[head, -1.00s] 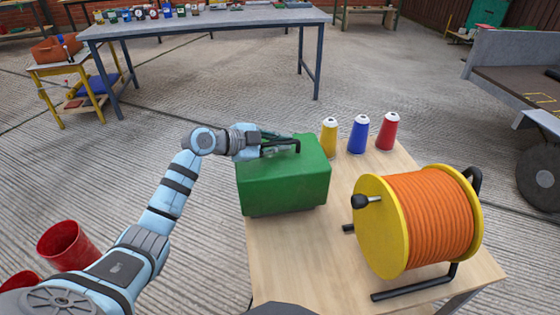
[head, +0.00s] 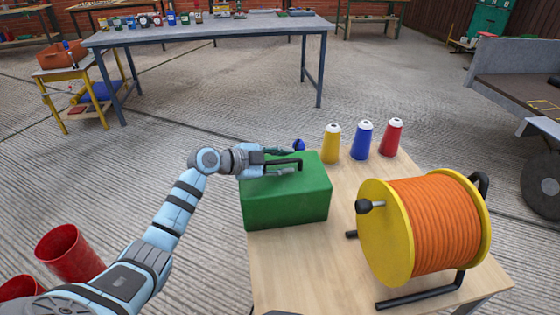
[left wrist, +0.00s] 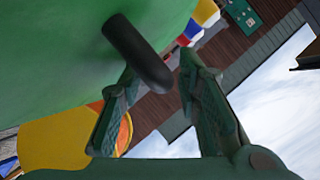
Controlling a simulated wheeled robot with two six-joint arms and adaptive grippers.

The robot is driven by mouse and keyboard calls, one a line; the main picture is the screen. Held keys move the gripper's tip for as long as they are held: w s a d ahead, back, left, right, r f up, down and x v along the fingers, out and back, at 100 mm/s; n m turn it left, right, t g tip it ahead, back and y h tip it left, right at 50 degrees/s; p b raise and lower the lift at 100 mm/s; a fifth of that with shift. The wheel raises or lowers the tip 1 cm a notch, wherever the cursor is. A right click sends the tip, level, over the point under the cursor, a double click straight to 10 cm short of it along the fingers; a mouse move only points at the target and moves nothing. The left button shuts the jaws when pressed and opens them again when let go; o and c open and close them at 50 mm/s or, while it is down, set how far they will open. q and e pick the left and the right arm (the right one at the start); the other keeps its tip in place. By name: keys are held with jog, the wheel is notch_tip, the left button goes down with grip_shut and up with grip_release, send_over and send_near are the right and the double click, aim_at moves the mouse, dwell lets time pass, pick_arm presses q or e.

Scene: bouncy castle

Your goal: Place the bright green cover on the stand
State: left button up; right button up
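The green cover (head: 290,203) is a box-shaped shell with a black handle on top, at the left part of the wooden table. My left gripper (head: 285,163) is at this handle, and the cover moves along with it. In the left wrist view the handle (left wrist: 137,52) runs between the two fingers, beside the green surface (left wrist: 60,50); finger contact is hard to see. A small blue round piece (head: 299,145) shows just behind the cover; what it belongs to is hidden. I cannot make out the stand. Whether the cover touches the table is unclear. My right gripper is out of view.
An orange cable reel (head: 435,225) with yellow sides stands at the right of the wooden table (head: 345,262). Yellow (head: 331,143), blue (head: 362,140) and red (head: 391,138) spools stand along its far edge. Bare tabletop lies between cover and reel.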

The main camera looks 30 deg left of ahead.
pick_arm(q)
jog(key=shift+r, duration=0.25)
jog(key=p+v, duration=0.2)
jog(key=v, duration=0.9)
jog(key=shift+s+a, duration=0.2)
jog(key=shift+s, duration=0.05)
jog(key=shift+s+r, duration=0.1)
jog(key=shift+s, duration=0.1)
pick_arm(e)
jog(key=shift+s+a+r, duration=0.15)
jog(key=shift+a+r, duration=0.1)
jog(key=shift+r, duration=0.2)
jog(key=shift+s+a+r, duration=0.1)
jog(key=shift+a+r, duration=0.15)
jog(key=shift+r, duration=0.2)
